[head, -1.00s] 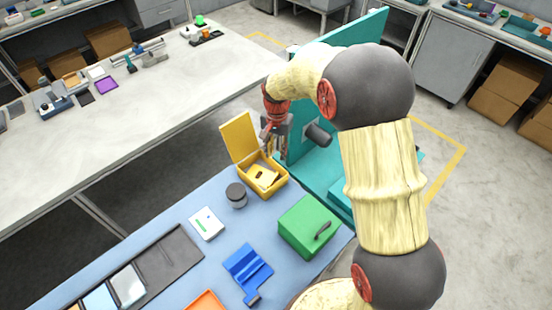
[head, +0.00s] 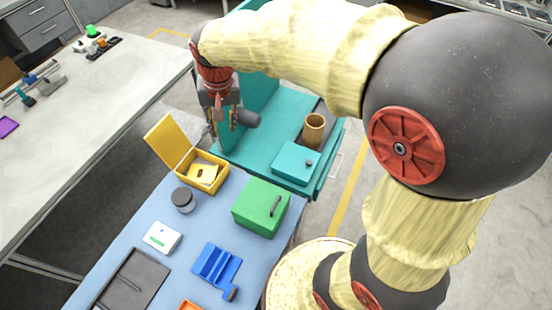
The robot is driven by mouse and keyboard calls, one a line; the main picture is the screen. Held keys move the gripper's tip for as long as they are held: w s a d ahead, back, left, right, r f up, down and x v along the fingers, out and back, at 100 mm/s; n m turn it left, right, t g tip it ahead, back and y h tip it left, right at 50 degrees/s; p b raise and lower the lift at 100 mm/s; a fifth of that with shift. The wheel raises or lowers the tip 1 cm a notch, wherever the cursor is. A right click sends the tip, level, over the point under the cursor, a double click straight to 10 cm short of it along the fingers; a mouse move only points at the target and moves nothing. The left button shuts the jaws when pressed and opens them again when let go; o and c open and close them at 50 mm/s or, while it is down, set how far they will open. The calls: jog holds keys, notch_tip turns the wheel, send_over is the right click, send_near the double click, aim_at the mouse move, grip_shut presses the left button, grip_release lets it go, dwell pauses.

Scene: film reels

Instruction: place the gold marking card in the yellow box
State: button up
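The yellow box (head: 218,187) stands open at the far end of the blue-topped table, with its lid (head: 171,143) tilted up on the left. A gold card (head: 208,174) with a small dark mark lies inside it, over other pale yellow material that I cannot make out clearly. My gripper (head: 223,138) is above and beyond the box, apart from it, pointing down. Its two fingers look spread, with nothing visible between them.
A green box (head: 262,208) with a dark handle stands right of the yellow box. A dark round jar (head: 183,200), white device (head: 162,238) and blue holder (head: 216,265) are nearer. A teal bench (head: 262,146) with a brown cup (head: 314,129) lies behind.

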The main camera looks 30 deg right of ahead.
jog(key=s+d+r+n+t, duration=0.1)
jog(key=s+d+r+n, duration=0.1)
jog(key=s, duration=0.8)
jog(key=s+d+r+n+t, duration=0.2)
jog(key=s+r, duration=0.2)
jog(key=s, duration=0.7)
jog(key=shift+s+d, duration=0.15)
jog(key=shift+d, duration=0.05)
jog(key=shift+f+b, duration=0.9)
jog(key=shift+b, duration=0.1)
jog(key=shift+c, duration=0.4)
